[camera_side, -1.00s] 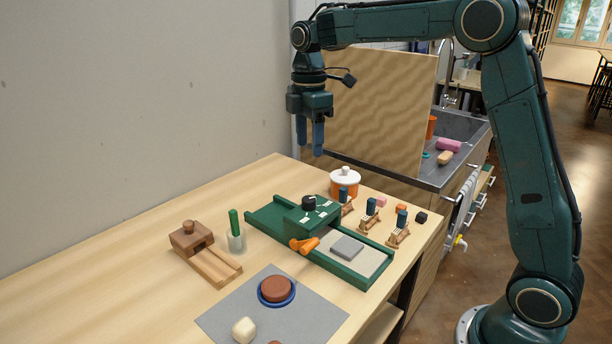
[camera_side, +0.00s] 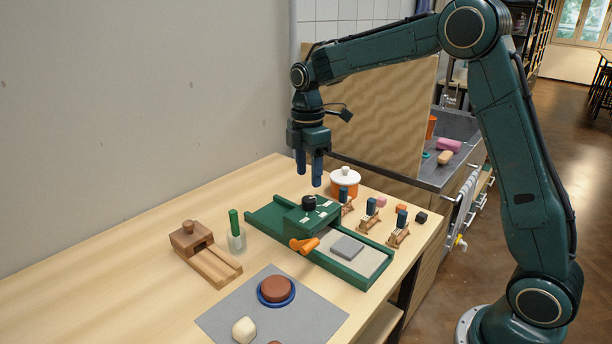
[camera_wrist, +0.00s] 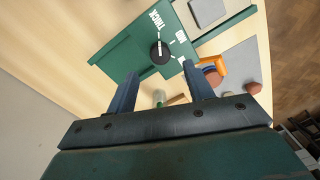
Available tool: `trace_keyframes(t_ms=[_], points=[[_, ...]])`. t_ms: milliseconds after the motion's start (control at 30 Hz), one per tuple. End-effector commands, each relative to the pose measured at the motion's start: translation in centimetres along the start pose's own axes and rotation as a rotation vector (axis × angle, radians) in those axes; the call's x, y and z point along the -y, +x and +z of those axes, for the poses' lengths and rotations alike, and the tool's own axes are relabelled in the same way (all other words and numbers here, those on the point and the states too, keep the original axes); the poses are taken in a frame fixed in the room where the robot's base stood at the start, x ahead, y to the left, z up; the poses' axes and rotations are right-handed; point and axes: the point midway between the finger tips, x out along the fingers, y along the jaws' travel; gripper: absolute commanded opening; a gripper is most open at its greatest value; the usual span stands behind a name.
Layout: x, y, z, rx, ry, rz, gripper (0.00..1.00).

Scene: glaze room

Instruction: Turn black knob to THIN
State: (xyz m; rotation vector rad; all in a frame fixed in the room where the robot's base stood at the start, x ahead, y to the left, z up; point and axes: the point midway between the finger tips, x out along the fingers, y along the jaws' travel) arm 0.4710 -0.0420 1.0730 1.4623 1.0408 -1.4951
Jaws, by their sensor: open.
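The black knob (camera_side: 309,202) stands on the raised green block (camera_side: 314,215) of the green slab roller-like device. In the wrist view the knob (camera_wrist: 160,53) carries a white line running roughly up and down the picture, towards the THICK side. The labels THICK (camera_wrist: 153,19) and MID (camera_wrist: 181,37) are readable there; a THIN label cannot be read. My gripper (camera_side: 309,180) is open and empty, pointing down a little above the knob, not touching it. In the wrist view my fingers (camera_wrist: 160,74) are spread to either side, below the knob in the picture.
An orange handle (camera_side: 304,245) sticks out at the device's front. A grey slab (camera_side: 347,247) lies in its bed. A white-and-orange pot (camera_side: 344,183) and small stamps (camera_side: 370,215) stand behind. A green-handled tool in a cup (camera_side: 236,238) and wooden block (camera_side: 190,238) are left.

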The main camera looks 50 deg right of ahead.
Motion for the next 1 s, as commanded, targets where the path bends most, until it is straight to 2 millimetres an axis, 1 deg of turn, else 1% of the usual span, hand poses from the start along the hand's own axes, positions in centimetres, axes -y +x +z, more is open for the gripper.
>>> trace_keyframes(t_ms=[33,200,400,600,900,967,1000], points=[[0.1,0.9,0.0,0.001,0.000,-0.003,0.52],[0.1,3.4,0.0,0.001,-0.001,-0.004,0.52],[0.0,5.6,0.0,0.001,-0.001,-0.002,0.52],[0.0,6.6,0.0,0.001,-0.001,0.000,0.52],[0.0,6.7,0.0,0.000,-0.001,0.001,0.52],[0.0,6.7,0.0,0.000,-0.001,0.001,0.40],[0.0,6.7,0.0,0.000,-0.001,0.001,0.32]])
